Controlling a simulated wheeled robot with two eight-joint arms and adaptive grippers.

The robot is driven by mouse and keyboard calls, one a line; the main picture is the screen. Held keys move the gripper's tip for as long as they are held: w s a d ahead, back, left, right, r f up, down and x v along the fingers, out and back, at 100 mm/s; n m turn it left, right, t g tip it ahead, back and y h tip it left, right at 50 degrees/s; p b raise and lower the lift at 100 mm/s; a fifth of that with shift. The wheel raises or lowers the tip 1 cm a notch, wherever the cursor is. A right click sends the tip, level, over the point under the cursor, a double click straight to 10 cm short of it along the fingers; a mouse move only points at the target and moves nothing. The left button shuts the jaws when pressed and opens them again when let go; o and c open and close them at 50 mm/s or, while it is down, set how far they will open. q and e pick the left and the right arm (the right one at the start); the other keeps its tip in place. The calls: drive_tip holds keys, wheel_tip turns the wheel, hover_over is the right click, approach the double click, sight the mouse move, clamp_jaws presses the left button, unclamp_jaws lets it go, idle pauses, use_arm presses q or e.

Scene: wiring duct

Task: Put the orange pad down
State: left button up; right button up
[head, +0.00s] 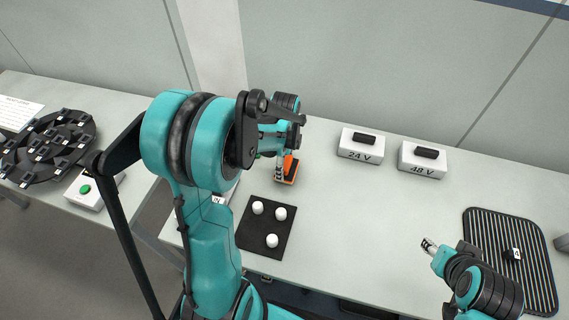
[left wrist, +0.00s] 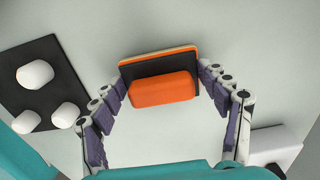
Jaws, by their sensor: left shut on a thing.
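The orange pad (head: 288,172) has a dark plate and an orange edge; its orange block (left wrist: 163,90) shows at the centre of the left wrist view. My left gripper (head: 284,158) is shut on it, with a finger at each side. The pad is at or just above the table, left of the white 24 V block (head: 360,146); I cannot tell whether it touches. My arm partly hides it in the head view. My right gripper (head: 429,245) is over the table's front right, apart from the pad; its jaw opening is unclear.
A black mat (head: 262,243) with three white knobs lies near the pad. A white 48 V block (head: 422,161) stands at the back. A ribbed dark mat (head: 510,275) with a small block is at right. The table's middle is clear.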

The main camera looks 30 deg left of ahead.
sight(285, 163)
use_arm(q)
drive_tip(key=o, duration=1.2)
drive_tip(key=shift+f, duration=0.1)
drive_tip(key=shift+c, duration=0.2)
wheel_tip(285, 163, up, 7)
drive_tip(key=p, duration=0.3)
drive_tip(key=shift+f, duration=0.15)
drive_tip(key=shift+r+p, duration=0.3)
drive_tip(key=shift+r, duration=0.1)
drive_tip(key=shift+s+d+r, duration=0.1)
drive_tip(key=shift+d+r, duration=0.05)
drive_tip(key=shift+r, duration=0.2)
drive_tip(key=s+d+r+n+t, duration=0.7)
drive_tip(key=s+d+n, duration=0.3)
drive_tip(key=n, duration=0.5)
drive_tip(key=shift+s+d+r, duration=0.15)
drive_tip(key=shift+s+r, duration=0.25)
drive_tip(key=shift+r, duration=0.2)
